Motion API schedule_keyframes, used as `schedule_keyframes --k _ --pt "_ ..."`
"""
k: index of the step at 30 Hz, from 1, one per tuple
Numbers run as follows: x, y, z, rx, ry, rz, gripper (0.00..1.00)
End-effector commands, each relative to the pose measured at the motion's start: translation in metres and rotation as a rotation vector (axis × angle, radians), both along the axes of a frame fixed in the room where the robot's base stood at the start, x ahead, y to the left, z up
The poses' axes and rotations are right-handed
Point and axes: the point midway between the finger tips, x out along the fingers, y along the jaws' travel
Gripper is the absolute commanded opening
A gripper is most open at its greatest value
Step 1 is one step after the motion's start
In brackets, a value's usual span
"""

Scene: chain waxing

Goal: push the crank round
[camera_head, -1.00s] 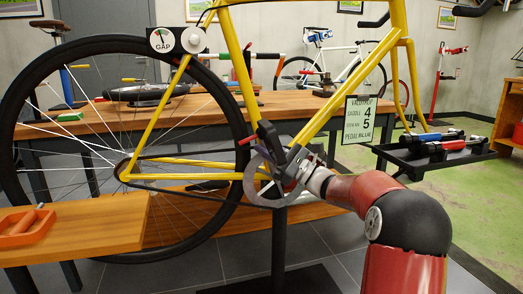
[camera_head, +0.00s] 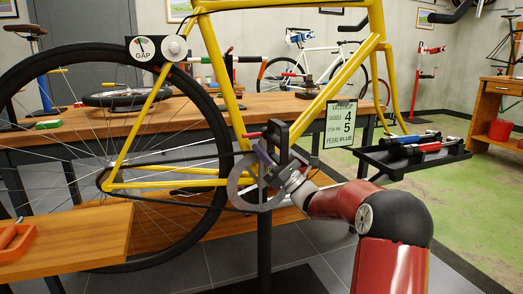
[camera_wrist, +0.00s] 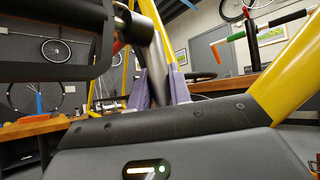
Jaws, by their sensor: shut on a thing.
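The yellow bike frame (camera_head: 340,85) stands with its grey chainring (camera_head: 238,188) low in the middle of the head view. The crank rises from there, leaning right, with a black pedal (camera_head: 279,131) at its upper end. My gripper (camera_head: 265,156) reaches it from the lower right. In the wrist view, the purple fingers of my gripper (camera_wrist: 160,92) stand on both sides of the grey crank arm (camera_wrist: 153,48), shut on it. The black pedal (camera_wrist: 55,40) fills the upper left there. Part of the crank and chainring is hidden behind my gripper.
The rear wheel (camera_head: 22,150) fills the left. A wooden bench (camera_head: 110,235) with an orange tray (camera_head: 15,241) is front left. A black tool tray (camera_head: 405,165) stands right of the bike. A gauge marked GAP (camera_head: 143,49) hangs above the wheel.

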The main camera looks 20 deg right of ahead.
Motion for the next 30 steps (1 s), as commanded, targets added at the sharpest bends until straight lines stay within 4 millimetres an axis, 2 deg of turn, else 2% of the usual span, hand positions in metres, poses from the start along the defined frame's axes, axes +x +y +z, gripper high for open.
schedule_keyframes --k 14,15,19,30 --pt "0.0000 -0.0016 -0.0007 0.007 0.001 -0.001 0.00" --pt "0.0000 -0.0016 -0.0007 0.007 0.001 -0.001 0.22" --pt "0.0000 -0.0014 -0.0006 0.007 0.001 -0.001 0.40" --pt "-0.0033 -0.0046 -0.0045 0.007 0.001 -0.001 0.41"
